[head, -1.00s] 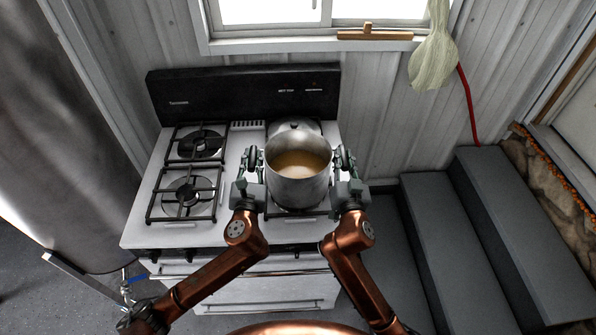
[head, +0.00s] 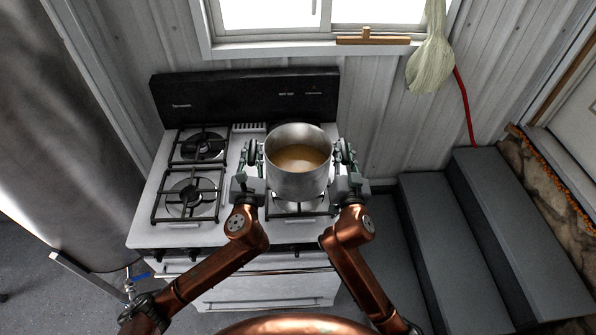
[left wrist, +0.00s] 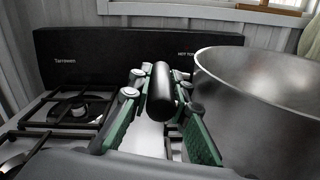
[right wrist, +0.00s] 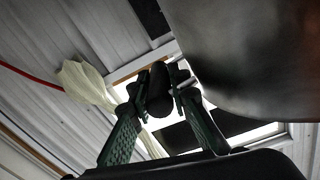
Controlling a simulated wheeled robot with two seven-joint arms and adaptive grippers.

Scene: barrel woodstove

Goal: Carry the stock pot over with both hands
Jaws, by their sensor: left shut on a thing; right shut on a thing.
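The stock pot (head: 298,182) is a grey metal pot with brownish liquid in it, held above the right-hand burners of the stove in the head view. My left gripper (head: 254,158) is shut on the pot's left handle, a dark bar (left wrist: 161,92) between its fingers in the left wrist view. My right gripper (head: 343,157) is shut on the opposite handle, a dark bar (right wrist: 158,88) in the right wrist view. The pot looks about level. It hides most of the burners behind and below it.
The white stove (head: 150,232) has two free burners (head: 190,197) on its left and a black back panel (head: 245,97). Grey steps (head: 445,240) stand to the right. A large metal cylinder (head: 50,150) is at the left. A window sill (head: 310,47) runs behind.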

